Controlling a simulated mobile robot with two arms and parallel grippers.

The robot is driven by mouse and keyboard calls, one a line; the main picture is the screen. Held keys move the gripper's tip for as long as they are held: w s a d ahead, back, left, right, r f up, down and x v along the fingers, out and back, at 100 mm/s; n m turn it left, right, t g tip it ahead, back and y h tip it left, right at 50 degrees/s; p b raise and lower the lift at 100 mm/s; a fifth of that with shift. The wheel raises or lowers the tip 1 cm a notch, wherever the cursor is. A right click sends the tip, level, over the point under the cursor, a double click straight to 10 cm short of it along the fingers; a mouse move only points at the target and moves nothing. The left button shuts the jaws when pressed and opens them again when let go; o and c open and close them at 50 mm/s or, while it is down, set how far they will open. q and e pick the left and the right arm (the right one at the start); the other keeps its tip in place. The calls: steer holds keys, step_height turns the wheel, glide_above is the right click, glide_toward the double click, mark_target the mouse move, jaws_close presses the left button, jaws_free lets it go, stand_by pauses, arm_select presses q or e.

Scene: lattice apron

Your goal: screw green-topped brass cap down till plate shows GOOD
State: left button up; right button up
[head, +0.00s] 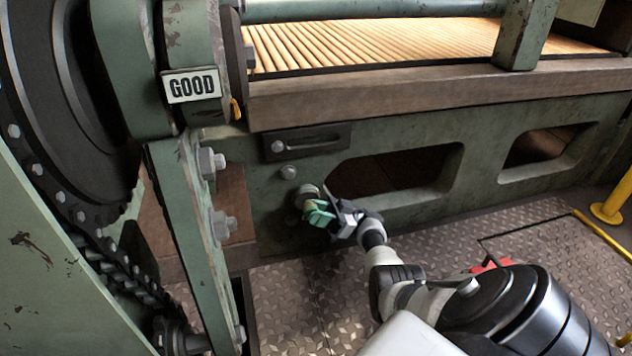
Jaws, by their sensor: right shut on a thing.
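The plate (193,84) reads GOOD in black letters on white, on the green frame at the upper left. The green-topped brass cap (316,212) is low on the machine's green side panel, left of the long opening. Its green top shows; its brass part is small and partly hidden by the gripper. My right gripper (324,211) reaches in from the lower right and is shut on the cap. I cannot tell how far down the cap sits. My left gripper is not in view.
A large dark wheel and chain (85,225) fill the left side. A slotted dark bracket (307,142) and bolts sit above the cap. A wooden beam (430,90) runs above the panel. The tread-plate floor (530,240) is open at right, near a yellow post (612,205).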

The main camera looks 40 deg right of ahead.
stand_by(0.3)
steer(key=o, duration=0.6)
steer(key=shift+o, duration=0.2)
